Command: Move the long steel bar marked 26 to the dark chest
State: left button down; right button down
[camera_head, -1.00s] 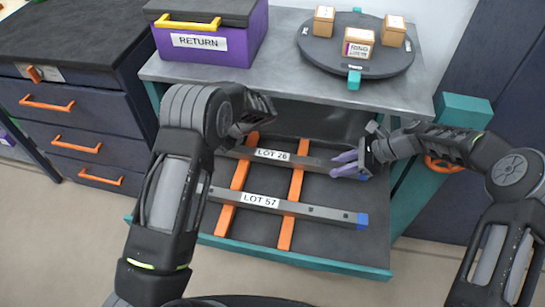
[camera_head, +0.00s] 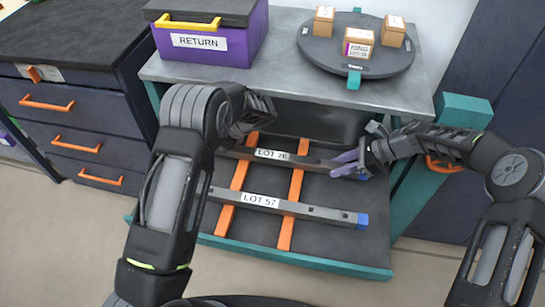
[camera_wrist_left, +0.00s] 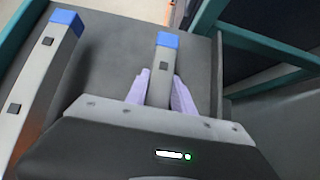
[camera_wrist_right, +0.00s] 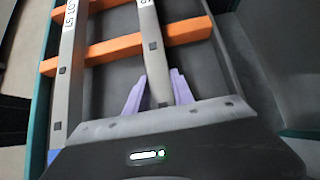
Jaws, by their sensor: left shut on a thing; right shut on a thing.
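The long steel bar marked LOT 26 (camera_head: 290,157) lies across two orange rails on the lower shelf, behind the LOT 57 bar. My right gripper (camera_head: 347,163) is shut on its right part; the lilac fingers flank the bar in the right wrist view (camera_wrist_right: 158,92). My left gripper (camera_wrist_left: 159,92) is shut on the bar near a blue end, in the left wrist view. In the head view my left arm hides this gripper and that end. The dark chest (camera_head: 85,118), with orange-handled drawers, stands at the left.
The LOT 57 bar (camera_head: 290,208) lies parallel in front on the orange rails (camera_head: 225,218). Above, the grey tabletop (camera_head: 280,80) holds a purple RETURN box (camera_head: 236,50) and a round turntable (camera_head: 318,60) with small boxes. Teal posts flank the shelf.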

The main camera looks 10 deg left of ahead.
pick_arm(q)
jog(key=shift+r, duration=0.2)
pick_arm(e)
jog(key=shift+r, duration=0.15)
